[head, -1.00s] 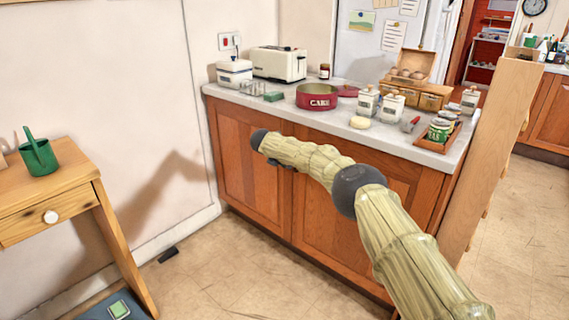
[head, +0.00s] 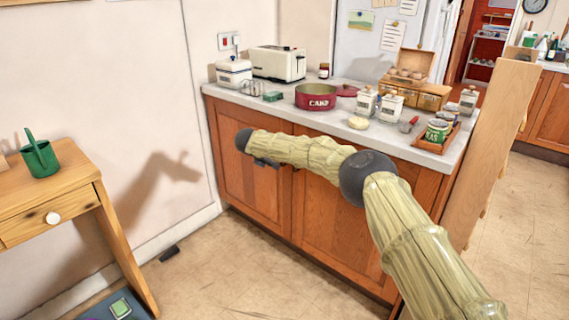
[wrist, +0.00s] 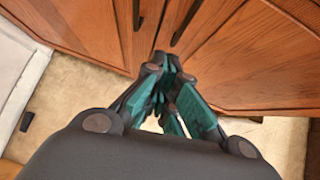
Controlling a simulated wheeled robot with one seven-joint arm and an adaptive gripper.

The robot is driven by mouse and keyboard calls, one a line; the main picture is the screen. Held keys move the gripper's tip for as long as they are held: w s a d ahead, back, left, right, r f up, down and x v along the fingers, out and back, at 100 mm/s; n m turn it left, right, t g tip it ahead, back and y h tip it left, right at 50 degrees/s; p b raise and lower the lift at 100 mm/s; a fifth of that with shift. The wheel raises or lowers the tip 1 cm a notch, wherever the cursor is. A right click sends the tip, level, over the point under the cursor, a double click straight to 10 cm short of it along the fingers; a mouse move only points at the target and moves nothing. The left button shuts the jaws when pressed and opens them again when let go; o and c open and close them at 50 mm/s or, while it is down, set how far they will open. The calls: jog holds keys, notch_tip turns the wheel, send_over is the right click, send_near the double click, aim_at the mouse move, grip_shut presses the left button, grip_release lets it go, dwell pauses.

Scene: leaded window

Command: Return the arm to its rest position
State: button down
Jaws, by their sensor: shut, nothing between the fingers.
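My arm reaches from the lower right of the head view across the front of the wooden cabinet (head: 330,225), in yellow-green links with dark joints. Its dark end is at the left, beside the cabinet's left door, below the counter top. My gripper (wrist: 172,72) shows in the wrist view with its teal and dark fingers drawn together. It is shut, with nothing held between the fingers. It points down toward the foot of the cabinet doors and the floor. In the head view the fingers are mostly hidden behind the dark wrist.
The grey counter (head: 285,105) carries a red cake tin (head: 317,97), a toaster (head: 278,63), white canisters (head: 389,106) and a tray with a green can (head: 438,131). A wooden side table (head: 45,190) with a green watering can (head: 40,158) stands left.

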jog(key=v, duration=0.6)
jog(key=s+a+f+n+t+y, duration=0.1)
jog(key=s+f+n+t, duration=0.1)
jog(key=s+f+n, duration=0.8)
jog(key=s+f+n+t+y, duration=0.1)
jog(key=s+f+n+y, duration=0.1)
jog(key=s+f+n, duration=0.55)
jog(key=s+d+f+n+g+y, duration=0.1)
jog(key=s+d+f+n, duration=0.4)
jog(key=s+f+n, duration=0.35)
jog(key=s+d+f+n+g+y, duration=0.15)
jog(key=s+d+f+n, duration=0.35)
jog(key=s+f, duration=0.6)
jog(key=s+d+r+n+g, duration=0.1)
jog(key=s+d+n+g, duration=0.25)
jog(key=s+d, duration=0.65)
jog(key=s+d+r+n+g, duration=0.1)
jog(key=s+d+n+g, duration=0.2)
jog(key=s, duration=1.3)
jog(key=s+d+n+g, duration=0.2)
jog(key=s+d+n, duration=0.4)
jog(key=s, duration=0.6)
notch_tip(320, 180, up, 13)
jog(key=m+p, duration=0.1)
jog(key=p, duration=1.1)
jog(key=shift+d+t+p, duration=0.3)
jog(key=shift+d+p, duration=0.1)
